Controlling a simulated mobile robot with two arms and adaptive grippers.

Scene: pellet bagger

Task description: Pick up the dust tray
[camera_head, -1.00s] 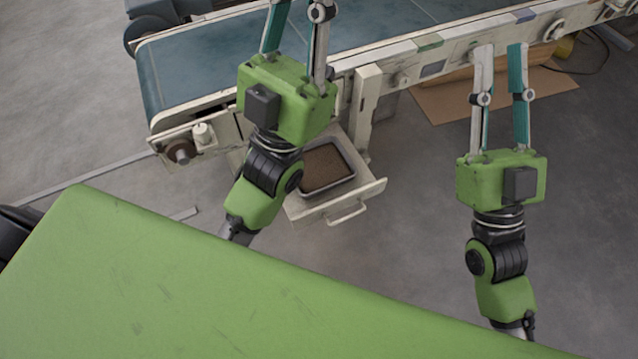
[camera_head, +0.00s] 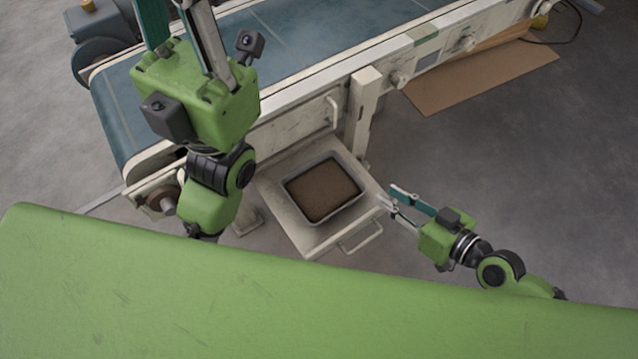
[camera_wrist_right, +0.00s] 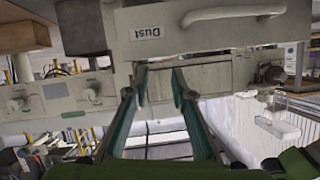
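The dust tray (camera_head: 340,213) is a grey rectangular pan filled with brown dust. It sits on a pulled-out cream drawer (camera_head: 301,237) under the conveyor. My right gripper (camera_head: 386,198) is open and empty, with its fingertips just right of the tray near the drawer's right edge. Whether they touch anything cannot be told. In the right wrist view, the open fingers (camera_wrist_right: 160,74) show below the drawer front (camera_wrist_right: 185,38), with its upside-down "Dust" label and a handle; the tray is not clearly visible there. My left gripper (camera_head: 172,12) has spread fingers over the belt, tips cut off by the frame.
The conveyor (camera_head: 300,35) with its blue belt runs across the top. A frame leg (camera_head: 360,112) stands behind the tray. The drawer handle (camera_head: 362,238) sticks out at the front. Cardboard (camera_head: 470,85) lies at the back right. The floor at right is clear.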

